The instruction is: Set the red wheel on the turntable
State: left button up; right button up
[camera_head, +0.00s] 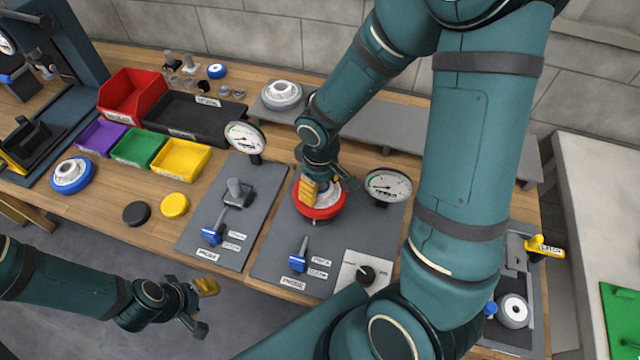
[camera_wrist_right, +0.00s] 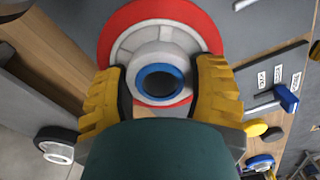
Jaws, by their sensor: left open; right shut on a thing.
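The red wheel (camera_head: 318,213) has a red rim and a pale hub with a blue-ringed bore. It is over the right-hand grey gauge plate (camera_head: 270,262) in the head view. My right gripper (camera_head: 318,187) is shut on its hub from above. In the right wrist view the red wheel (camera_wrist_right: 204,27) sits between both yellow fingers. I cannot tell whether it touches what is beneath it. I cannot make out the turntable for certain; the wheel and my arm may hide it. My left gripper (camera_head: 203,306) is open and empty, in front of the bench's front edge.
Gauges (camera_head: 389,186) stand close to the wheel, with a blue-handled lever (camera_head: 298,262) in front. A pale wheel (camera_head: 282,92) sits behind and a blue-rimmed wheel (camera_head: 73,175) lies far left. Coloured bins (camera_head: 181,158) fill the left. My right arm hides much of the right bench.

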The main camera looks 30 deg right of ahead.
jog(key=shift+f+b, duration=0.3)
jog(key=shift+f, duration=0.05)
dwell(0.4)
